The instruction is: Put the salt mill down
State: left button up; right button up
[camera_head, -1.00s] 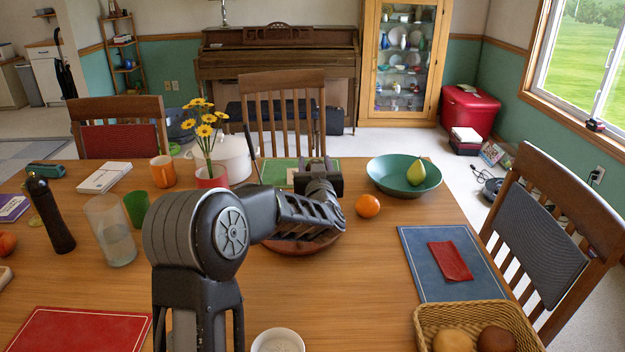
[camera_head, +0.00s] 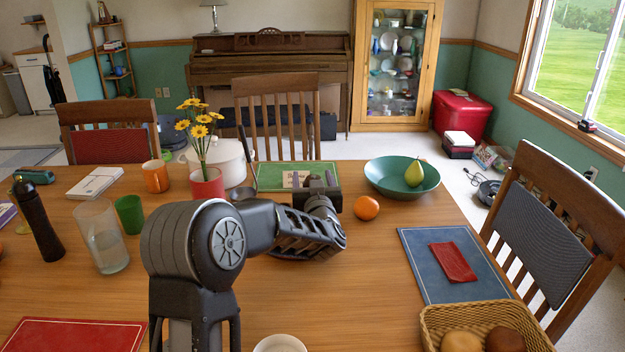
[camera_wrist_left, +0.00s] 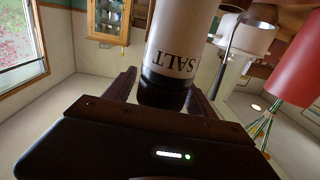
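In the left wrist view the salt mill (camera_wrist_left: 181,42) is a white cylinder with dark "SALT" lettering and a dark end. The picture is upside down there, so the mill looks upright with its dark end up. My left gripper (camera_wrist_left: 163,88) has one finger on each side of that dark end and appears shut on it. In the head view my left gripper (camera_head: 318,187) is over the far middle of the table, before the green placemat (camera_head: 268,176). My own arm hides the mill there. Its base and any contact with the table are hidden. My right gripper is not in view.
A red flower pot (camera_head: 207,184) and white pot (camera_head: 231,162) stand left of my gripper. An orange (camera_head: 366,208) and a green bowl (camera_head: 377,184) with a pear (camera_head: 414,173) are right.

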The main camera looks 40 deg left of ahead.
pick_arm(q)
jog(key=shift+o, duration=0.2)
jog(key=shift+d+r, duration=0.1)
jog(key=shift+r, duration=0.05)
jog(key=v, duration=1.2)
dwell(0.4)
